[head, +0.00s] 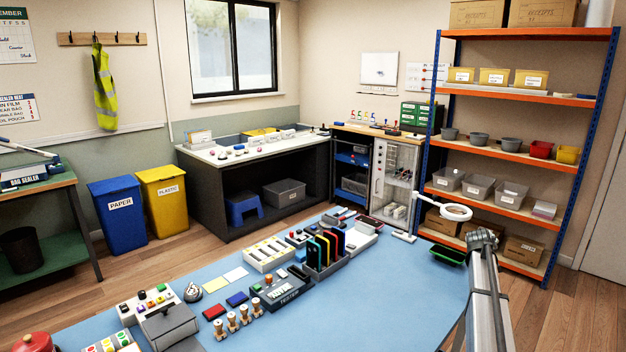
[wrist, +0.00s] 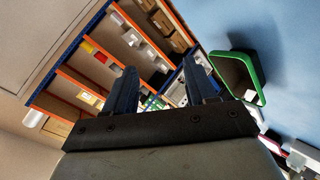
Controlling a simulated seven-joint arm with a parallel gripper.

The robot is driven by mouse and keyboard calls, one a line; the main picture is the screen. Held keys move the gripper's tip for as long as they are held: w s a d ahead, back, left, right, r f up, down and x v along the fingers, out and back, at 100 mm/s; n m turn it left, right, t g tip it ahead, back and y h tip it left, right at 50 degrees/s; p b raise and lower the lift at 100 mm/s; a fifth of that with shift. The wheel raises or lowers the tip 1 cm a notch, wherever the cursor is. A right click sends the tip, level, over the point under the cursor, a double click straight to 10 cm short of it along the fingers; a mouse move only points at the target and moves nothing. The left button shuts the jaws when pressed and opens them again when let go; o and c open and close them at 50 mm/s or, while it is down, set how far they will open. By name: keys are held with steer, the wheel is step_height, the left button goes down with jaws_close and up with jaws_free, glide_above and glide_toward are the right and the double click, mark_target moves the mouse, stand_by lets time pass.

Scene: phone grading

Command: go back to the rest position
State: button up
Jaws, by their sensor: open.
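My gripper shows in the wrist view (wrist: 165,92), with its two dark fingers spread apart and nothing between them. Beyond the fingers that view shows the orange and blue shelving and part of the blue table. In the head view my arm stands at the right end of the blue table (head: 420,290), and the fingers cannot be made out there. A green-rimmed black tray (head: 447,254) lies at the table's right edge; it also shows in the wrist view (wrist: 238,75), to the right of my fingers and apart from them.
A rack of upright phones (head: 325,252), a heater unit (head: 285,290) and several small parts stand along the table's middle. A white ring lamp (head: 456,212) rises near my arm. The shelving (head: 500,187) stands behind. The table's right front is bare.

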steer(key=s+d+f+m+h, duration=0.1)
steer(key=s+d+f+m, duration=0.2)
steer(key=d, duration=0.4)
steer(key=s+f, duration=0.4)
steer(key=f, duration=0.6)
steer(key=s+a+f+m+g+y, duration=0.1)
steer(key=s+a+f+g+y, duration=0.1)
steer(key=s+a+f, duration=0.7)
steer(key=s+a+f+m+g+y, duration=0.1)
steer(key=s+a+f+y, duration=0.1)
steer(key=s+a+f, duration=0.65)
steer(key=s+a+f+m+g+y, duration=0.15)
steer(key=s+a+f, duration=0.35)
steer(key=f, duration=0.8)
steer(key=s+a+f+g+y, duration=0.2)
steer(key=s+a+f, duration=0.2)
steer(key=s+a, duration=0.55)
steer(key=s+a+f+g+y, duration=0.1)
steer(key=s+a+f+g, duration=0.35)
steer(key=s, duration=0.85)
steer(key=s+a+r+n+g, duration=0.2)
steer(key=s+a+n+g, duration=0.1)
steer(key=s+a, duration=1.1)
steer(key=s+g, duration=0.1)
steer(key=s, duration=0.1)
steer(key=shift+s, duration=0.3)
